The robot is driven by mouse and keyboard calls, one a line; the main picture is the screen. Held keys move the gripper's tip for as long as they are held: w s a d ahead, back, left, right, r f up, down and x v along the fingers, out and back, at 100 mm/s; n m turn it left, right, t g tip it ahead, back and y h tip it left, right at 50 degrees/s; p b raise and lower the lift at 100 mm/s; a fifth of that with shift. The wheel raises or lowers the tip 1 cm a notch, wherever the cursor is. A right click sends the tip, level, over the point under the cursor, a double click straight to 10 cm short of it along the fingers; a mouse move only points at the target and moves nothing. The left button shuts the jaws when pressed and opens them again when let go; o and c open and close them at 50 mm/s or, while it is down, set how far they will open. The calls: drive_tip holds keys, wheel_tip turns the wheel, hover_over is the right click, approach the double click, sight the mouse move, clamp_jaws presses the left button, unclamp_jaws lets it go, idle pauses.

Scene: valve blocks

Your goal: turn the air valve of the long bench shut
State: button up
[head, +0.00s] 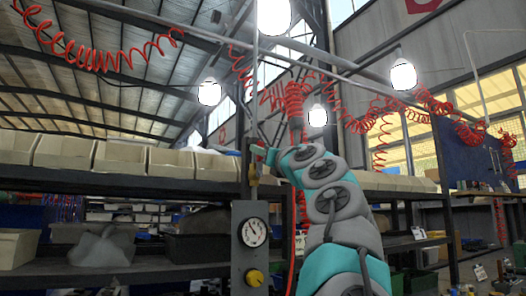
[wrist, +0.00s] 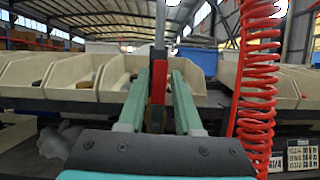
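The air valve sits on a thin vertical pipe in front of the long bench (head: 120,187). Its brass-coloured body (head: 253,176) shows in the head view, just above a grey gauge panel. In the wrist view its red handle (wrist: 159,82) stands upright, in line with the pipe (wrist: 160,30). My gripper (head: 259,152) is at the valve. In the wrist view the two teal fingers of my gripper (wrist: 157,85) are open, one on each side of the red handle, with a gap on both sides. The handle is mostly hidden in the head view.
The grey panel carries a round gauge (head: 254,232) and a yellow knob (head: 254,278). A red coiled hose (wrist: 257,80) hangs close to the right of my gripper in the wrist view. Cream bins (wrist: 40,80) line the bench shelf behind the valve.

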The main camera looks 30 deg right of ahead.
clamp_jaws()
idle(1.0)
